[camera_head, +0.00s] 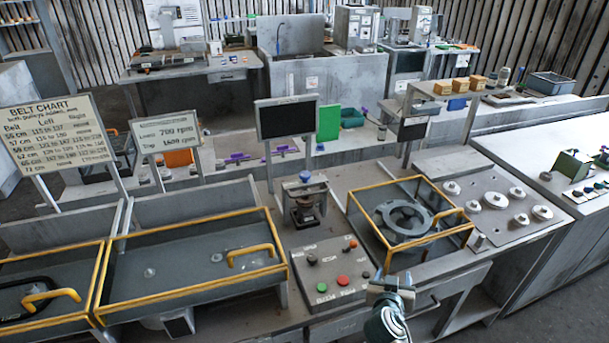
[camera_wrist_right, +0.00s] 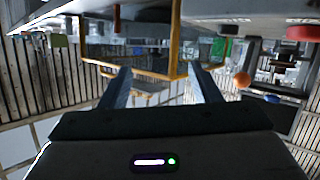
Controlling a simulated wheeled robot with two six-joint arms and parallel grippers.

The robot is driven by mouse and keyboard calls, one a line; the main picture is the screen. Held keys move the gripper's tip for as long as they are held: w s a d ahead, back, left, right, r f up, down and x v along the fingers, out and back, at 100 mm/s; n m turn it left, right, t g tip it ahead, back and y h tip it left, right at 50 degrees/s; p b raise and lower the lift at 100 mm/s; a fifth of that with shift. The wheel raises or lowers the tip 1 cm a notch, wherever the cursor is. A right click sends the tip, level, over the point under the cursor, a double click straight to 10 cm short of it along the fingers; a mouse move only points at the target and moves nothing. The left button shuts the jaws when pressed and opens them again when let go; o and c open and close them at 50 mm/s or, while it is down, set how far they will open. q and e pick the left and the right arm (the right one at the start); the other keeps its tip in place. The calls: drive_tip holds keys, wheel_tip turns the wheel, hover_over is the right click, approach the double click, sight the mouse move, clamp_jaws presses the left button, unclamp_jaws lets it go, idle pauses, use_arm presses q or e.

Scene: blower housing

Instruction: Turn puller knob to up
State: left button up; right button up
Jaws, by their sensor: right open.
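A grey control panel (camera_head: 328,268) stands at the front edge of the bench. It carries a dark knob (camera_head: 311,259), a red button (camera_head: 343,281), a green button (camera_head: 322,287), a small dark knob (camera_head: 366,274) and an orange-red knob (camera_head: 352,243). The labels are too small to read, so I cannot tell which one is the puller knob. My right gripper (camera_head: 391,287) is just right of the panel's front corner, apart from it. In the right wrist view its two fingers (camera_wrist_right: 161,72) are spread with nothing between them. An orange round knob (camera_wrist_right: 241,79) shows there to the right of the fingers.
A yellow-framed guard (camera_head: 440,236) surrounds a round housing (camera_head: 403,218) behind my right gripper. A small press-like device (camera_head: 305,204) stands behind the panel. Yellow-rimmed covers (camera_head: 190,283) lie to the left. A plate with several white knobs (camera_head: 495,200) is at the right.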

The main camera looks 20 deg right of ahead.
drive_tip(key=w+r+t, duration=0.4)
drive_tip(key=w+r, duration=0.1)
drive_tip(key=w, duration=0.3)
drive_tip(key=n+t+y+p, duration=0.1)
drive_tip(key=n+t+y, duration=0.2)
drive_tip(key=n+y, duration=0.55)
approach(307, 179)
drive_tip(key=w+m+y, duration=0.2)
drive_tip(key=shift+h, duration=0.25)
drive_tip(key=w+b, duration=0.6)
drive_tip(key=w, duration=0.2)
drive_tip(key=shift+w+d+r, duration=0.1)
drive_tip(key=shift+w+r, duration=0.05)
drive_tip(key=shift+w, duration=0.25)
use_arm(q)
wheel_tip(307, 179, down, 6)
drive_tip(key=d+b, duration=0.1)
use_arm(e)
drive_tip(key=shift+w+r, duration=0.25)
drive_tip(key=shift+w, duration=0.35)
use_arm(q)
drive_tip(key=shift+s+d, duration=0.1)
use_arm(e)
drive_tip(key=c, duration=1)
